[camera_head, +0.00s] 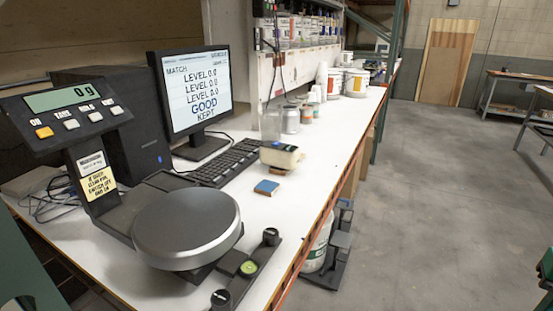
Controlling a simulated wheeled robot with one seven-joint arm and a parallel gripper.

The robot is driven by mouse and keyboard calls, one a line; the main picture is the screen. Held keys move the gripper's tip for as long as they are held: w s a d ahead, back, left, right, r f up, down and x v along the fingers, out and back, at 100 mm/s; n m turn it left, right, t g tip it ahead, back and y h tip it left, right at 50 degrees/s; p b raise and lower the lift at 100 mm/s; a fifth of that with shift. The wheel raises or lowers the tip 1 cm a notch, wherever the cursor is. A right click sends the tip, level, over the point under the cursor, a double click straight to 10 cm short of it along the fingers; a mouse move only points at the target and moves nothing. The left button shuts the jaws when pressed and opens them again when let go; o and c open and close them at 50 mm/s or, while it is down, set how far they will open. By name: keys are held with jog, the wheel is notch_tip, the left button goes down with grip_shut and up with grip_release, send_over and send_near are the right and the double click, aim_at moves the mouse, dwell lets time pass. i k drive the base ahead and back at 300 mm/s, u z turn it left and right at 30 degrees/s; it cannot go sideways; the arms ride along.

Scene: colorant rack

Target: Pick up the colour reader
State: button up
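A small cream-coloured device with dark parts (283,154), which looks like the colour reader, is on the white bench near its right edge, in front of the keyboard's far end. It seems to sit on a small brown block, though its underside is hard to make out. A small blue-topped square block (267,187) lies just in front of it. My gripper is not seen in this view.
A scale with a round grey pan (186,228) fills the near bench. A monitor (195,90) and keyboard (213,163) stand behind it. A clear cup (271,124) and cans (290,119) stand behind the device. Floor (430,190) right of the bench is mostly clear.

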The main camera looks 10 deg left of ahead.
aim_at(285, 157)
jog(key=i, duration=1)
jog(key=z, duration=0.05)
